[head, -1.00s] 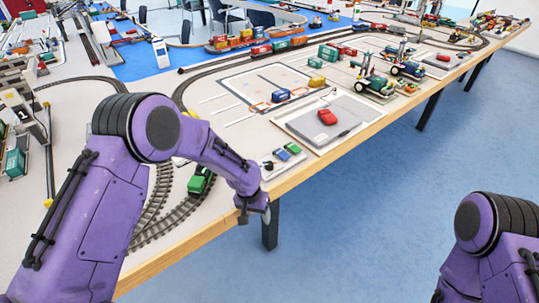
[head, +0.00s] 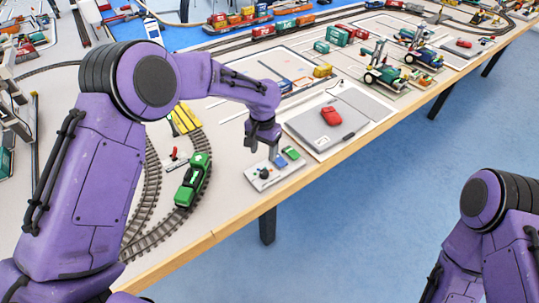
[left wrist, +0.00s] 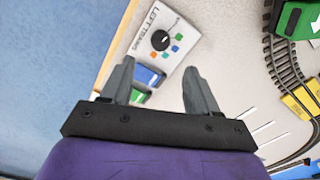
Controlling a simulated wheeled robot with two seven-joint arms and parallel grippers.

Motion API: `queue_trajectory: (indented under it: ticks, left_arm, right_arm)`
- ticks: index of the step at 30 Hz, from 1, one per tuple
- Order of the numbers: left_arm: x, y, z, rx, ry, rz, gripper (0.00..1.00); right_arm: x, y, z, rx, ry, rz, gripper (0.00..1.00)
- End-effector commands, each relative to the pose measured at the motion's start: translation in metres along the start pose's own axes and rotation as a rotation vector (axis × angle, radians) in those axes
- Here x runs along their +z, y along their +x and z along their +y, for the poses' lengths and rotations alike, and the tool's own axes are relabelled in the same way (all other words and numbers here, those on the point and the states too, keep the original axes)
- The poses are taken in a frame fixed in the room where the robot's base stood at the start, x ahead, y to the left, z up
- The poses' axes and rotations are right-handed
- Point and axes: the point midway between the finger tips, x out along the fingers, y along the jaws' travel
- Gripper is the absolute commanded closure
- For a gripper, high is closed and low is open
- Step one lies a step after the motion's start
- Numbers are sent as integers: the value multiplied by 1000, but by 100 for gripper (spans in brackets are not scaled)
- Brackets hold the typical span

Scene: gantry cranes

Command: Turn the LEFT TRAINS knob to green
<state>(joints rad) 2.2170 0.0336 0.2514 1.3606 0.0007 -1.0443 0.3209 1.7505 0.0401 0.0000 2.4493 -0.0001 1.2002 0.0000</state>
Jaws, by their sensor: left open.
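The control panel (head: 254,182) is a small white plate near the table's front edge. Its black round knob (head: 264,172) also shows in the left wrist view (left wrist: 160,40), beside the words LEFT TRAINS and several small coloured squares, among them orange, blue and green. Which colour the knob points at is too small to tell. A blue piece (left wrist: 147,75) and a green piece (left wrist: 137,96) lie at the panel's end, partly behind a finger. My left gripper (head: 263,150) is open, pointing down above the panel. Its fingers (left wrist: 159,64) are apart, with the knob ahead of them, not between them.
A green locomotive (head: 192,180) stands on the curved track left of the panel. A grey slab (head: 345,118) with a red car (head: 331,115) lies to the right. The wooden table edge (head: 215,236) runs in front, with open blue floor beyond.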

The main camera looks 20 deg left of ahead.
Motion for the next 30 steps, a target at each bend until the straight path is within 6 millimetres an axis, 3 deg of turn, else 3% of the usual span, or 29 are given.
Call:
queue_trajectory:
  ticks: [5, 16, 21, 27, 28, 30]
  left_arm:
    - [0, 13, 1, -3, 6, -5, 40]
    - [-1, 89, 2, -3, 8, -4, 40]
    - [-1, 102, 1, -3, 7, -2, 40]
    - [-1, 103, 0, -3, 5, -2, 40]
    - [-1, 103, 0, -3, 5, -2, 43]
    - [-1, 103, 0, -3, 5, -1, 66]
  right_arm:
    - [-2, -5, 1, 1, 0, -1, 100]
    - [-7, -19, 2, 1, 0, -1, 100]
    - [-8, -20, 2, 0, 0, -1, 100]
    - [-8, -20, 2, 1, 0, -1, 100]
    - [-8, -20, 2, 1, 0, -1, 100]
    - [-8, -20, 2, 1, 0, -1, 100]
